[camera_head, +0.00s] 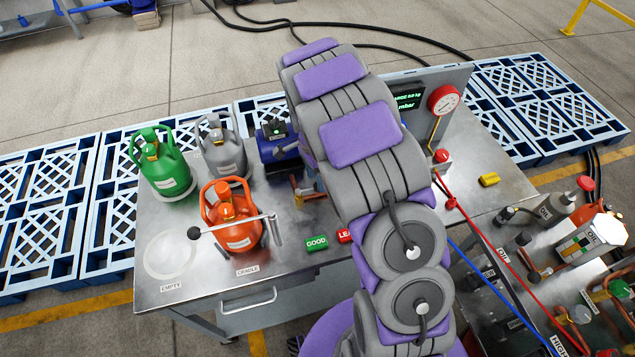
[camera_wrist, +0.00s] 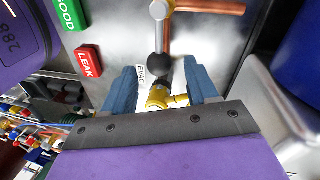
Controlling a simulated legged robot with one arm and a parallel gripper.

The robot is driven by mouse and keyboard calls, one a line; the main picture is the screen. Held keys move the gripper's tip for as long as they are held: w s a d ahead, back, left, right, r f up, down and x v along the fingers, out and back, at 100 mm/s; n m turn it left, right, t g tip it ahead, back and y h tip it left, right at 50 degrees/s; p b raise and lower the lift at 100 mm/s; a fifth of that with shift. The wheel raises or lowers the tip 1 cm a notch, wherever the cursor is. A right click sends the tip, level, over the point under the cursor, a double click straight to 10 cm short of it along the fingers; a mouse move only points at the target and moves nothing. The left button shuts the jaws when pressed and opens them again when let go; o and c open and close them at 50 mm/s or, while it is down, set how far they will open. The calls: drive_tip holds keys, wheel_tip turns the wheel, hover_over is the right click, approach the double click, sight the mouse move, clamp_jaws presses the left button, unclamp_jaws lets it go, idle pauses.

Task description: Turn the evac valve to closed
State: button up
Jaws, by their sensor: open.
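In the wrist view, the evac valve has a brass body (camera_wrist: 160,97) beside a white EVAC label (camera_wrist: 141,76). Its grey lever (camera_wrist: 159,34) ends in a black ball knob (camera_wrist: 158,66). My gripper (camera_wrist: 159,73) is open, with one blue finger on each side of the knob and brass body. I see a gap on both sides of the knob; whether either finger touches the valve is unclear. In the head view my arm hides the gripper and most of the valve; only some copper pipe (camera_head: 306,190) shows beside the arm.
A green GOOD block (camera_wrist: 70,13) and a red LEAK block (camera_wrist: 89,60) lie left of the gripper in the wrist view. A copper pipe (camera_wrist: 210,7) runs above. The orange cylinder (camera_head: 233,218) stands left of my arm, a gauge (camera_head: 443,99) to its right.

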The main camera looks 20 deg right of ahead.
drive_tip(key=shift+s+f, duration=0.2)
drive_tip(key=shift+f, duration=1)
drive_tip(key=shift+c, duration=0.3)
clamp_jaws()
